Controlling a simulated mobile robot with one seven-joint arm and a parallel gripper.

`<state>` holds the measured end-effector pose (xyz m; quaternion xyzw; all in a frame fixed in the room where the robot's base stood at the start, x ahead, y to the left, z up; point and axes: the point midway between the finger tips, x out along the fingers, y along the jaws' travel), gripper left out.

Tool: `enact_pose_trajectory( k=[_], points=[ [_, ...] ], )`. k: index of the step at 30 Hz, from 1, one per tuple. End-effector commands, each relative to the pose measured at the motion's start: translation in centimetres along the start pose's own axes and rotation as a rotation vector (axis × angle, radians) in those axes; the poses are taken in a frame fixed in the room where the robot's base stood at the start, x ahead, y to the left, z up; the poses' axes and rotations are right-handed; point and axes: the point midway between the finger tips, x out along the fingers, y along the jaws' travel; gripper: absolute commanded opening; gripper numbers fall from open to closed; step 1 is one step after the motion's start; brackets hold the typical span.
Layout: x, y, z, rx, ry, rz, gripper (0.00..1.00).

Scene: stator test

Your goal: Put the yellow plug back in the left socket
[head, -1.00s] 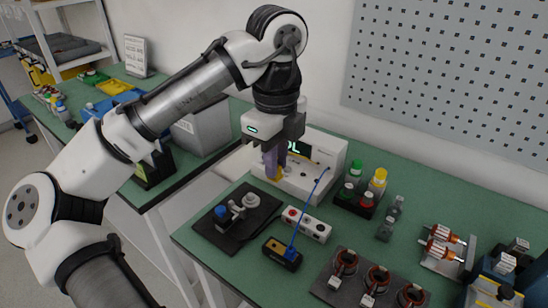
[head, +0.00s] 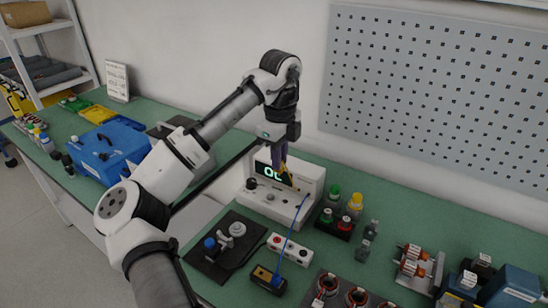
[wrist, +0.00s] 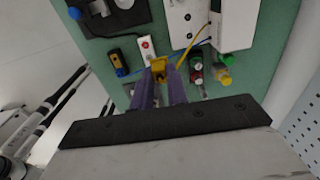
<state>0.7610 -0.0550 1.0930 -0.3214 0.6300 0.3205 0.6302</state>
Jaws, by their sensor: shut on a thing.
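My gripper (head: 283,170) is shut on the yellow plug (wrist: 159,67), held between its purple fingers above the bench. In the head view the plug (head: 287,180) shows in front of the lit display of the white tester (head: 312,183). A yellow cable (wrist: 190,48) runs from the plug to the tester in the wrist view. The tester's sloping front has a black knob (head: 252,184) at left and small round sockets; which one is the left socket is too small to tell. A blue lead (head: 291,238) runs from the tester's right side to a black-and-yellow box (head: 267,279).
A white box with red and black buttons (head: 289,249) lies in front of the tester. A black plate with a clamp fixture (head: 226,246) is at left.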

Motion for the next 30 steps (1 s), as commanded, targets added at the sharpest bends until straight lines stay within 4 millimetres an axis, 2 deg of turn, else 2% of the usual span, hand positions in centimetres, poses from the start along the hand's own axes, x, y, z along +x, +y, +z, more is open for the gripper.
enact_pose_trajectory(
  k=[1,15,30],
  points=[
    [-0.5,-0.8,0.1,-0.001,0.004,0.002,0.0],
    [0.1,-7.1,1.9,0.0,0.001,0.001,0.0],
    [0.4,-7.6,2.1,0.0,0.0,0.001,0.0]
  ],
)
